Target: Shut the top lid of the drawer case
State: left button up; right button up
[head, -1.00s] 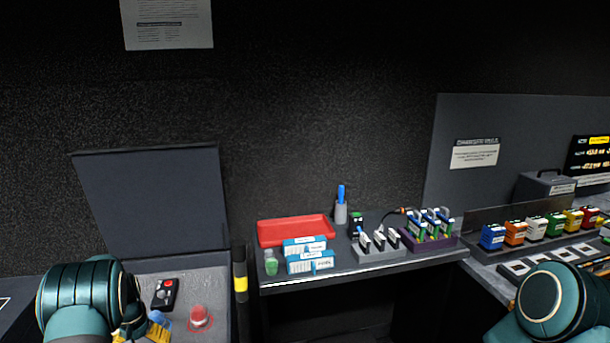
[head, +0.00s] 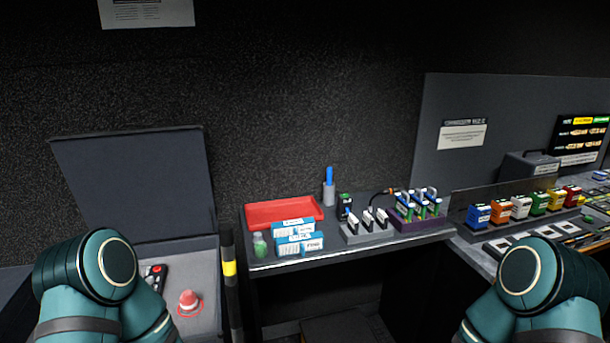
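The drawer case (head: 205,262) stands at the lower left in the head view. Its dark grey top lid (head: 138,185) is raised, leaning back close to the wall. On the light grey surface under the lid are a red knob-like item (head: 189,302) and a black remote-like item with a red button (head: 156,277). My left arm covers the left part of this surface. Neither gripper shows; only the teal arm links are in view, the left one in front of the case and the right one at the lower right.
A shelf (head: 350,256) holds a red tray (head: 283,213), blue-and-white boxes (head: 296,240) and a green bottle (head: 260,245). Several coloured blocks (head: 520,207) line the right counter. Space below the shelf looks dark.

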aim_at(143, 185)
jog(key=u, duration=1.45)
jog(key=l, duration=0.35)
